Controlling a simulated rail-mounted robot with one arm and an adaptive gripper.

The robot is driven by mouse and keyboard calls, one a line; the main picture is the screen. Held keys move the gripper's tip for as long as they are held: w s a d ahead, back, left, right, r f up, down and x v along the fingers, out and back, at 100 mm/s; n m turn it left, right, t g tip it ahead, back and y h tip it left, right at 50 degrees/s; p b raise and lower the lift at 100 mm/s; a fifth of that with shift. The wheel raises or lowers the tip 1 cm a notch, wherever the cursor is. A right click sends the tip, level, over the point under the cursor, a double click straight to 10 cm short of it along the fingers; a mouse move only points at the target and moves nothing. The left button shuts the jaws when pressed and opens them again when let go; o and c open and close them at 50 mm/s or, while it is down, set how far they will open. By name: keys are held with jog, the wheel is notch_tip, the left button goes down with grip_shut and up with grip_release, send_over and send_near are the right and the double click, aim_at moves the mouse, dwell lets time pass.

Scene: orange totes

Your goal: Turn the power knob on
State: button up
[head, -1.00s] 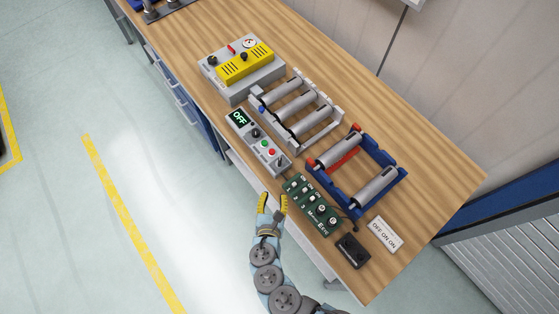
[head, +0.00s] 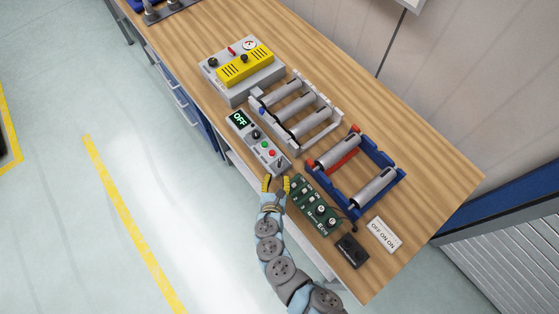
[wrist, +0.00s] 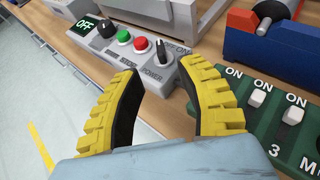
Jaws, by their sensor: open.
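The grey control box (head: 250,136) stands at the front edge of the bench, and its lit display (head: 239,119) reads OFF. The black power knob (wrist: 161,54) is at the box's near end, beside the POWER label; it also shows in the head view (head: 281,163). Its pointer is seen nearly upright in the wrist view, between the box's red button and its ON mark. My gripper (head: 276,181) is open with nothing in it, just in front of that end. In the wrist view its yellow fingertips (wrist: 160,72) are on either side of the knob, apart from it.
A green switch panel (head: 315,204) lies close to the right of my gripper. Behind the box are a grey roller rack (head: 270,122) and a blue battery-like holder (head: 391,187). A grey and yellow unit (head: 244,68) stands farther left. The floor in front is clear.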

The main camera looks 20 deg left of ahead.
aim_at(279, 164)
jog(key=shift+x, duration=4.5)
jog(key=shift+c, duration=0.2)
grip_shut()
